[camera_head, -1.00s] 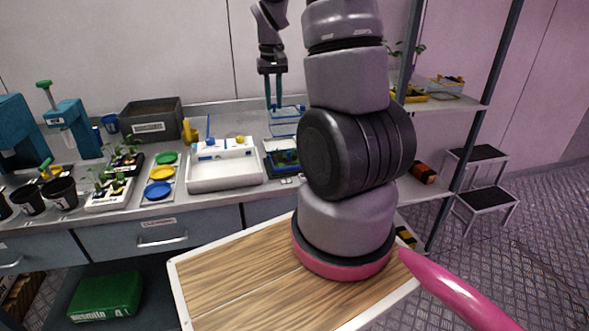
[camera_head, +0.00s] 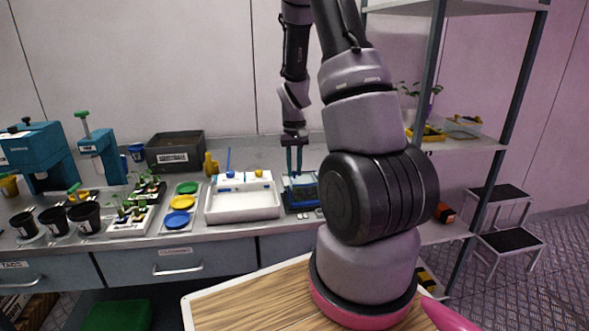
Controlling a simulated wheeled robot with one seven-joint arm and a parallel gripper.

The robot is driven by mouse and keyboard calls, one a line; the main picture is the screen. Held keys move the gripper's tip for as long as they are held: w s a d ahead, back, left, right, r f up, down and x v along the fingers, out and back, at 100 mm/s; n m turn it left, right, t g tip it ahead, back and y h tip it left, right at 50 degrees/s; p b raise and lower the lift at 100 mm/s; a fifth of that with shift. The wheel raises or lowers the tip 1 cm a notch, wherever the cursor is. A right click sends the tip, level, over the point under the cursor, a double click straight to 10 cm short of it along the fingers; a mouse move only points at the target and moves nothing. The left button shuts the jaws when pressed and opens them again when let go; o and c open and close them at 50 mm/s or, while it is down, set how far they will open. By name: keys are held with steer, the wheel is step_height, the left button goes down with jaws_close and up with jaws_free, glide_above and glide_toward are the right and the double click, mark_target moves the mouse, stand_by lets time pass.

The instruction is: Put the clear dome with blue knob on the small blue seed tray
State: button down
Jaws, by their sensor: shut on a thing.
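My gripper (camera_head: 294,170) points down at the back counter, shut on the clear dome (camera_head: 308,184). The dome's blue edges show, and its knob is hidden between the fingers. The small blue seed tray (camera_head: 304,208) stands on the counter right of the white basin, with dark contents. The dome is right over the tray and looks very close to it or touching. I cannot tell whether its rim rests on the tray. The tray's right side is close to my arm in the picture.
The white basin (camera_head: 242,213) is close left of the seed tray. Blue, yellow and green discs (camera_head: 180,202), pots (camera_head: 84,217) and a grey bin (camera_head: 175,152) are farther left. A shelf rack (camera_head: 470,146) stands to the right. The counter behind the tray is fairly clear.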

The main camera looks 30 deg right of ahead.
steer(key=c, duration=0.8)
jaws_free()
steer(key=shift+f, duration=0.1)
steer(key=shift+o, duration=0.2)
step_height(320, 180, up, 12)
steer(key=s+a+r+t+y, duration=0.1)
steer(key=s+a+r+t, duration=0.15)
steer(key=r, duration=0.35)
steer(key=s+a+r+t, duration=0.1)
steer(key=s+a+r, duration=0.3)
steer(key=r, duration=0.3)
steer(key=s+a+r+t, duration=0.2)
steer(key=s+a+r, duration=0.1)
steer(key=s, duration=0.3)
steer(key=s+a+r+m+t+y, duration=0.1)
steer(key=s+a+r, duration=0.3)
steer(key=s, duration=0.3)
steer(key=shift+t, duration=0.35)
steer(key=shift+d, duration=0.1)
